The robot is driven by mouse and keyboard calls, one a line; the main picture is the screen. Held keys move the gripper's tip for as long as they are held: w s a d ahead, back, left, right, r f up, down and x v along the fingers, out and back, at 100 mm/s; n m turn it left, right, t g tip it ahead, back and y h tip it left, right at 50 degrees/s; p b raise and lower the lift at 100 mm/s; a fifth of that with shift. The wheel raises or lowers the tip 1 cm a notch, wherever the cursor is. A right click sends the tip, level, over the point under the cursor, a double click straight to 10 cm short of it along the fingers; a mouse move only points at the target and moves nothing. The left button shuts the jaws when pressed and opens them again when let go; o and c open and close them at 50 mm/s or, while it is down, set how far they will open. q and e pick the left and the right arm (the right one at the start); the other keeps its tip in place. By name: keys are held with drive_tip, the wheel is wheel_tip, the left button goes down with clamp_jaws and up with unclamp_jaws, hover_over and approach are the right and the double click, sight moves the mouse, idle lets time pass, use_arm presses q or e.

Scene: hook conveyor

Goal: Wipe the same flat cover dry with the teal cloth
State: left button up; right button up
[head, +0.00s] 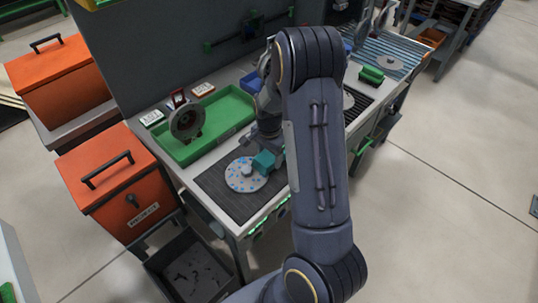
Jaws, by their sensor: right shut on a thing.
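The flat cover (240,178) is a pale round disc with blue spots, lying on a dark mat (218,183) at the near left of the workbench. My right gripper (269,146) is shut on the teal cloth (264,162), a small teal block over the right part of the cover. Whether the cloth touches the cover I cannot tell. My right arm crosses the middle of the view and hides part of the bench. My left gripper is not in view.
A green tray (209,148) with a dark ring-shaped part (186,122) stands behind the mat. Orange boxes (107,180) stand left of the bench. A dark bin (188,275) is on the floor. A green block (371,75) and another disc (389,62) lie at the right.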

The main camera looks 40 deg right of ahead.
drive_tip(key=shift+r+p, duration=2)
drive_tip(key=shift+r, duration=0.8)
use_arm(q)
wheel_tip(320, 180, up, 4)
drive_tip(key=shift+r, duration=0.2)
use_arm(e)
drive_tip(key=shift+f, duration=0.1)
